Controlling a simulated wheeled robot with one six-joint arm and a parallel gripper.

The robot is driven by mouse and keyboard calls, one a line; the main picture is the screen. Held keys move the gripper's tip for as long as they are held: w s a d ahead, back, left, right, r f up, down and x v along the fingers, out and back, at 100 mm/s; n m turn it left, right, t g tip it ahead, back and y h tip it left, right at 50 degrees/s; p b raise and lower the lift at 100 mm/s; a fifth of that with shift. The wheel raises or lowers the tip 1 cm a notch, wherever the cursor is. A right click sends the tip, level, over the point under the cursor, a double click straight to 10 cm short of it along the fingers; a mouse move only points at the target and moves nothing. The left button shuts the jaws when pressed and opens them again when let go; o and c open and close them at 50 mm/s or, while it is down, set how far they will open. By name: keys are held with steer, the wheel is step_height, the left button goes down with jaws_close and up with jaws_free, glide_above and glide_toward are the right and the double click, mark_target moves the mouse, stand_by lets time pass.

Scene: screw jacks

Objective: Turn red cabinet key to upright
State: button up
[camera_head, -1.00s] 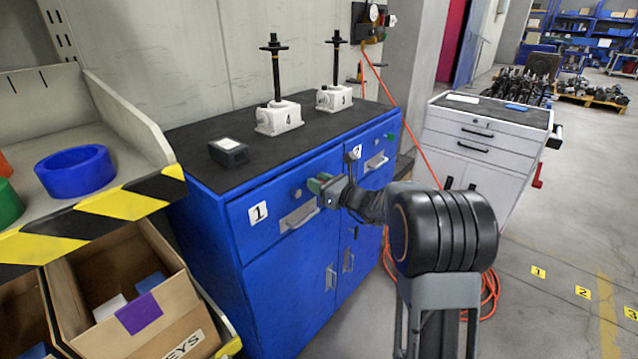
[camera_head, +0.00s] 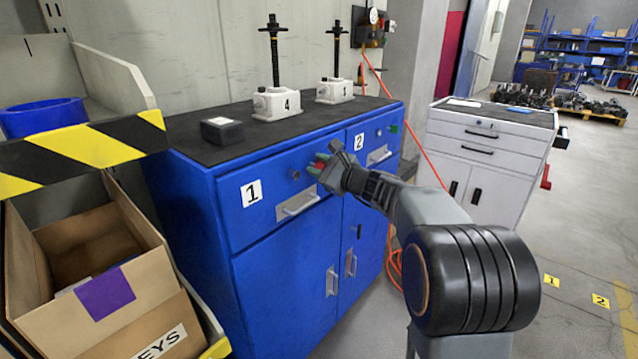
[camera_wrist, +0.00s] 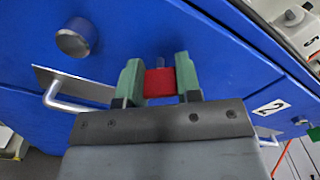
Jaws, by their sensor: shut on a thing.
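My gripper (camera_head: 322,166) is in front of the blue cabinet (camera_head: 282,255), near the top, between the number 1 and number 2 labels. In the wrist view its green fingers (camera_wrist: 158,85) are shut on a red key (camera_wrist: 160,83). The red key shows as a small red patch in the head view (camera_head: 319,165). A short dark stem shows beyond its red head in the wrist view. Whether the stem sits in a lock I cannot tell. A round grey lock (camera_wrist: 75,37) on drawer 1 is left of the gripper and apart from it.
Drawer handles (camera_head: 299,204) stick out below the gripper. A small green piece (camera_head: 394,129) is at the cabinet's right end. Two white screw jacks (camera_head: 277,103) and a black box (camera_head: 222,130) stand on top. A cardboard box (camera_head: 95,275) is at left, a white drawer cabinet (camera_head: 483,160) at right.

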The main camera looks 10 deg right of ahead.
steer(key=n+b, duration=0.2)
steer(key=b, duration=0.1)
steer(key=n+b, duration=0.3)
steer(key=b, duration=0.1)
steer(key=shift+f+n+b, duration=0.3)
steer(key=shift+f, duration=0.1)
steer(key=n+b, duration=0.4)
steer(key=b, duration=0.1)
steer(key=shift+r+n, duration=0.25)
steer(key=shift+n, duration=0.05)
steer(key=shift+r, duration=0.1)
steer(key=o, duration=0.9)
steer(key=p+v, duration=0.1)
steer(key=v, duration=1.2)
steer(key=shift+s+d, duration=0.25)
steer(key=shift+s, duration=0.1)
